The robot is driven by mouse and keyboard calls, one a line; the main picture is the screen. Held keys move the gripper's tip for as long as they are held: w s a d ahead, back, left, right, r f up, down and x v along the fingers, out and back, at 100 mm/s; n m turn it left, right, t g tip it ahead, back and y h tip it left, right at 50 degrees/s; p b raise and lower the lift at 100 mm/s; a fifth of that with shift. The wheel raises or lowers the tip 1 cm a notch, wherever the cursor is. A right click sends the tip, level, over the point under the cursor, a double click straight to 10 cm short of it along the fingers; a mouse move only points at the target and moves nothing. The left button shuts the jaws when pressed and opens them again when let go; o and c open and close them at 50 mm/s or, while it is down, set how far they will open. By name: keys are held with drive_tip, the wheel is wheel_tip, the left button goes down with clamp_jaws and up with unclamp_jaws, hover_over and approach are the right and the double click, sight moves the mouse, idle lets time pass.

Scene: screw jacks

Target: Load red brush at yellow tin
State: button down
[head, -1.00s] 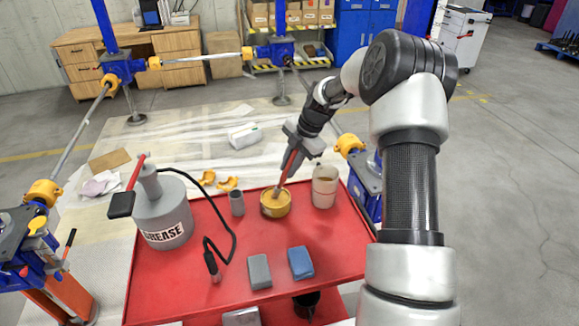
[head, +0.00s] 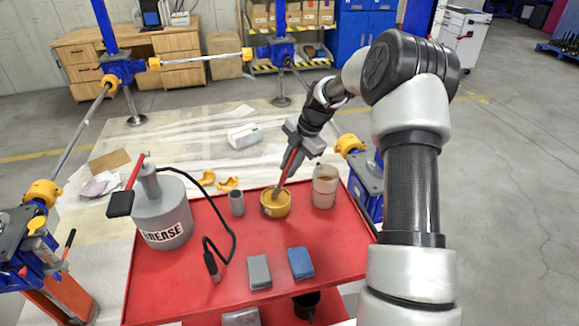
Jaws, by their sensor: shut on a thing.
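The red brush (head: 289,167) is held tilted in my gripper (head: 295,160), which is shut on its red handle. The brush's lower end reaches down into the yellow tin (head: 275,207). The tin stands on the red cart top (head: 210,290), near its far side. The bristle tip is hidden inside the tin, so I cannot tell whether it touches the contents.
A beige container (head: 325,187) stands close to the tin's right, and a small grey cup (head: 236,203) to its left. A grey grease pump (head: 165,215) with a black hose is at the left. Grey (head: 259,272) and blue (head: 300,263) blocks lie in front.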

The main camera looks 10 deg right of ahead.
idle(0.5)
drive_tip(key=shift+r+p, duration=1.45)
drive_tip(key=shift+r, duration=2.05)
